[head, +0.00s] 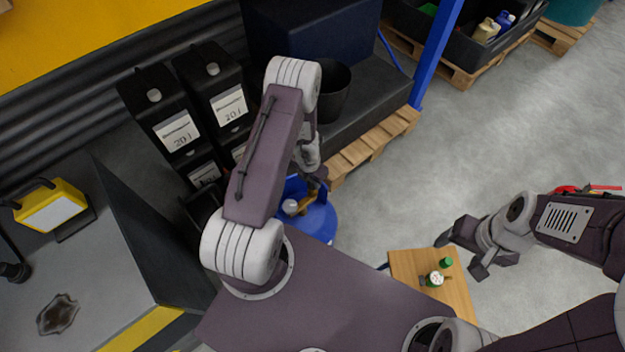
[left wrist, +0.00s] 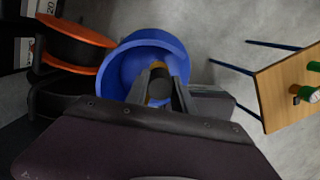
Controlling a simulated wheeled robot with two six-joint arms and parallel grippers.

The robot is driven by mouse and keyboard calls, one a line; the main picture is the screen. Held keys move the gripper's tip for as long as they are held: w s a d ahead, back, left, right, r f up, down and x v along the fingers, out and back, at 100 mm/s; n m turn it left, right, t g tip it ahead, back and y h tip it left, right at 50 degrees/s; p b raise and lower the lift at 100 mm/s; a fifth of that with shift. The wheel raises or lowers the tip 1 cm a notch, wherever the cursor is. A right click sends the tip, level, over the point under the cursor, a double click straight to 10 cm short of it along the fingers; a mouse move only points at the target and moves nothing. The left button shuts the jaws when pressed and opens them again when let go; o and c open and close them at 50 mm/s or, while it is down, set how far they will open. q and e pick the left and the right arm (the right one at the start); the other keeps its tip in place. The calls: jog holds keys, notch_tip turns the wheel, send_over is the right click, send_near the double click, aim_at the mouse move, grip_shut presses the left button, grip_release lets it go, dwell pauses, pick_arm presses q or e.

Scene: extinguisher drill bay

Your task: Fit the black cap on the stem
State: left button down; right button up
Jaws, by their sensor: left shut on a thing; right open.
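A blue cylinder (head: 320,222) with a raised round collar stands on the floor below my left arm. Its collar (left wrist: 120,62) shows in the left wrist view, with a brass-coloured part (left wrist: 157,98) inside it. My left gripper (left wrist: 162,80) is shut on a small dark piece, apparently the black cap (left wrist: 158,69), over the middle of the collar. The fingers hide most of the stem, and I cannot tell whether the cap touches it. In the head view my left gripper (head: 314,182) is partly hidden by its arm. My right gripper (head: 462,257) is open and empty.
A small wooden table (head: 455,295) with green-topped items stands to the right, near my right gripper. Black canisters (head: 178,125) and a pallet (head: 372,148) stand behind the cylinder. An orange-and-black reel (left wrist: 75,45) is left of the collar.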

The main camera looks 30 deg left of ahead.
pick_arm(q)
jog(key=shift+f, duration=0.25)
jog(key=shift+f+b, duration=0.15)
jog(key=shift+b, duration=0.15)
jog(key=shift+f, duration=0.15)
dwell(1.0)
jog(key=shift+f+b, duration=1.05)
jog(key=shift+b, duration=0.15)
jog(key=shift+f+b, duration=0.75)
jog(key=shift+b, duration=0.05)
dwell(0.4)
jog(key=c, duration=1)
grip_release()
jog(key=shift+r, duration=0.1)
